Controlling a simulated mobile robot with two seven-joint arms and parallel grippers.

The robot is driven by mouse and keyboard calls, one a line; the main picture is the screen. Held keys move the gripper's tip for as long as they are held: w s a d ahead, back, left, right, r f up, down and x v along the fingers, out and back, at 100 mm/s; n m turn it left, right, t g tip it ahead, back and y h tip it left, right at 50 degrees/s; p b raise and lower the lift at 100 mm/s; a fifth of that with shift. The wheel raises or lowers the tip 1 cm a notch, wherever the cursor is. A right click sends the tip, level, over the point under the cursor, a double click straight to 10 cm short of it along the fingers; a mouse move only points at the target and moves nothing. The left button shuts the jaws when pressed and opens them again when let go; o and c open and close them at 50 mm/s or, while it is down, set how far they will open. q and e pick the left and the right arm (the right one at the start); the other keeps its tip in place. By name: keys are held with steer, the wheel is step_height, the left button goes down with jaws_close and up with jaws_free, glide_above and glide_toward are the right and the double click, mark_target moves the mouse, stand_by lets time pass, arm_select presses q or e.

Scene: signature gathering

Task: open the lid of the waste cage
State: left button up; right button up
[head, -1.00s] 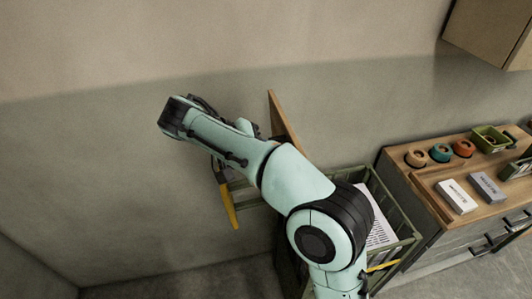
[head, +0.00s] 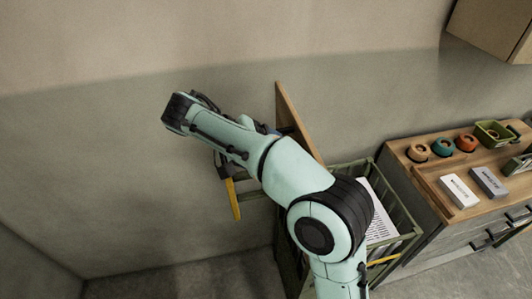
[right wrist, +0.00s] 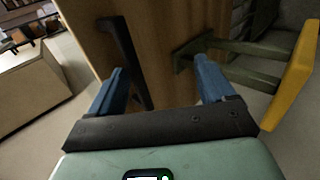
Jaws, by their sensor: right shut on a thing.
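The waste cage (head: 408,222) is a green open frame, partly behind my right arm in the head view, with printed paper inside. Its wooden lid (head: 288,108) stands steeply raised, its top edge leaning toward the wall. In the right wrist view the lid (right wrist: 163,35) is a brown board with a black bar handle (right wrist: 124,50). My right gripper (right wrist: 162,88) has its blue fingers at the lid, the left one against the handle. It is shut on the handle, though the contact is partly hidden. My left gripper is out of view.
A green bracket with a yellow bar (head: 232,197) sticks out left of the lid and lies close to the right finger. A wooden-topped cabinet (head: 425,185) with rolls and boxes (head: 458,192) stands right of the cage. Wall stands behind; floor at lower left is clear.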

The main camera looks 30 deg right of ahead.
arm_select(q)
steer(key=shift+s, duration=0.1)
arm_select(e)
steer(key=shift+f, duration=0.5)
steer(key=shift+w+a+r, duration=0.1)
steer(key=shift+a+r, duration=0.3)
steer(key=shift+a, duration=0.05)
steer(key=shift+c, duration=1.4)
steer(key=shift+p+v, duration=0.3)
steer(key=shift+v, duration=0.65)
steer(key=shift+c, duration=0.3)
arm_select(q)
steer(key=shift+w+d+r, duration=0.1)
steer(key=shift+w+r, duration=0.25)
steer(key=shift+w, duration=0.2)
arm_select(e)
steer(key=shift+d+r+v, duration=0.1)
steer(key=shift+v, duration=1.15)
steer(key=shift+d+r+v, duration=0.15)
steer(key=shift+v, duration=1.15)
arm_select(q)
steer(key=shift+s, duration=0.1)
arm_select(e)
steer(key=shift+f, duration=0.1)
